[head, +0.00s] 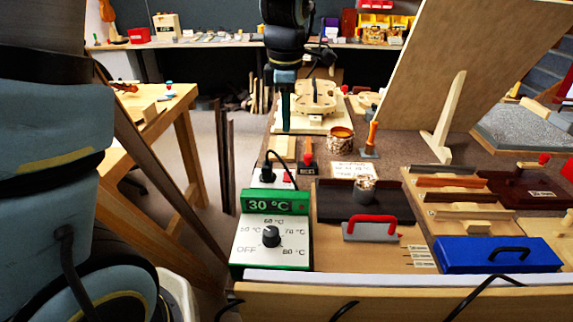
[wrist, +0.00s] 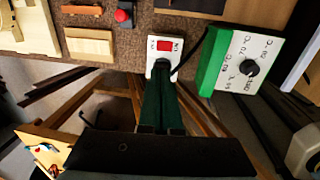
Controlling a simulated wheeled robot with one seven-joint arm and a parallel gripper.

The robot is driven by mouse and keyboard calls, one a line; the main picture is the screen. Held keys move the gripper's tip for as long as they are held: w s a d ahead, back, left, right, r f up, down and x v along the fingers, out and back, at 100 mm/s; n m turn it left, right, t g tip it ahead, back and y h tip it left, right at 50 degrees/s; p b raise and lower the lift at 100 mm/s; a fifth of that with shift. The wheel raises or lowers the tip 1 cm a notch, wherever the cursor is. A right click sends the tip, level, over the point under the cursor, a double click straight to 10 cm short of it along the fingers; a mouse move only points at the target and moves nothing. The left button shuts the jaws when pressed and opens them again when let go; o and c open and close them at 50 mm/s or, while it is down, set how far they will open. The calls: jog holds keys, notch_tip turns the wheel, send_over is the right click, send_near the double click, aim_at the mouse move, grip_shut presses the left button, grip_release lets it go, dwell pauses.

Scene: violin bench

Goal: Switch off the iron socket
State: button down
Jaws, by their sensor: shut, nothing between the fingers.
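The iron socket is a white box with a red rocker switch. In the wrist view the socket (wrist: 151,44) lies just ahead of my fingertips, with the red switch (wrist: 165,46) uncovered. In the head view the red switch (head: 288,178) shows at the bench's left edge, beside a black plug (head: 267,173) with a black cable. My gripper (head: 286,128) has dark green fingers, shut and empty, pointing down above the bench. Its fingers (wrist: 160,70) also show in the wrist view.
A green and white heater box (head: 270,240) with a black knob reads 30 °C, in front of the socket. A large leaning board (head: 450,60) fills the right back.

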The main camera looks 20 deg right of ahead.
aim_at(286, 173)
jog(key=f, duration=0.4)
jog(key=w+f+p, duration=0.1)
jog(key=f, duration=0.8)
jog(key=shift+w+d+f+p, duration=0.2)
jog(key=shift+d+p, duration=0.1)
jog(key=shift+w, duration=0.1)
